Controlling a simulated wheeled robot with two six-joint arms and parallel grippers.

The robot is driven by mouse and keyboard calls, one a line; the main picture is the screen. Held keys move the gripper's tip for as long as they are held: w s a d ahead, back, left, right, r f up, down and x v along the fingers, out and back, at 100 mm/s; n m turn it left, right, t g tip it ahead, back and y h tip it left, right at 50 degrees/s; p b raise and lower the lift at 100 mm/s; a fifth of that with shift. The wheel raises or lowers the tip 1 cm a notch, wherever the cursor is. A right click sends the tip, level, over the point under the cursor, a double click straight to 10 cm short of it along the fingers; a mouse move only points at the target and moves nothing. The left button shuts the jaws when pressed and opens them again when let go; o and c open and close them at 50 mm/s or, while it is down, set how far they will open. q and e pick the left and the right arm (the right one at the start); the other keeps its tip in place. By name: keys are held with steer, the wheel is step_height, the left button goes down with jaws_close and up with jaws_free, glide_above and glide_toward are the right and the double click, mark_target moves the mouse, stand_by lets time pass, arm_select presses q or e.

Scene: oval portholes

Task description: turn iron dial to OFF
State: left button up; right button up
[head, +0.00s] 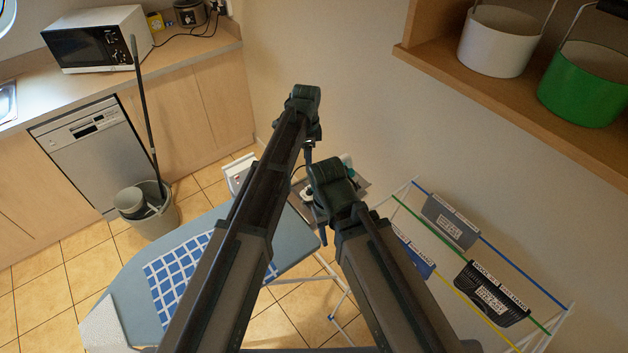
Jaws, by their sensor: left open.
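The iron (347,161) shows only as small white and teal parts behind my two wrists, at the far right end of the ironing board (185,240). Its dial is hidden, so I cannot read its setting. My left arm reaches up the middle of the head view, and its gripper (309,154) hangs open below the wrist, close to the iron. I cannot tell whether it touches the iron. My right arm ends just right of it, also over the iron area. The right gripper (323,234) is mostly hidden under its wrist.
A blue-and-white checked cloth (178,268) lies on the board. A drying rack (510,302) with labelled bins stands at right. A wall shelf (470,82) holds white and green buckets. A mop bucket (160,212) stands on the floor by the dishwasher (88,150).

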mark_target(309, 191)
arm_select(q)
step_height(309, 191, down, 14)
steer(key=b, duration=1.4)
steer(key=shift+r, duration=0.1)
jaws_close()
